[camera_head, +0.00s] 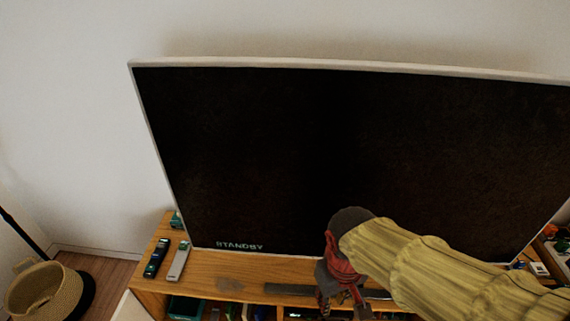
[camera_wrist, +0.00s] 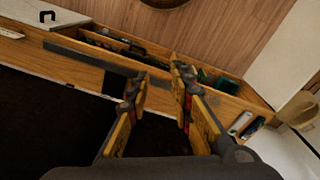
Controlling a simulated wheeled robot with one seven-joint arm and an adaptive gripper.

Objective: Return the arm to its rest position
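My arm, in a yellow sleeve, reaches in from the lower right of the head view, in front of the large dark screen. My gripper (camera_head: 343,304) hangs over the front of the wooden media cabinet (camera_head: 210,265). In the wrist view its two fingers stand apart, and my gripper (camera_wrist: 158,82) is open with nothing between the fingertips. The cabinet's wooden edge and open compartments show beyond the fingers. Part of the gripper is hidden by the arm in the head view.
The television (camera_head: 250,150), reading STANDBY, stands close behind the arm. A dark remote (camera_head: 157,257) and a grey remote (camera_head: 179,261) lie on the cabinet's left end. A woven basket (camera_head: 44,291) stands on the floor at left. Small items lie at the far right.

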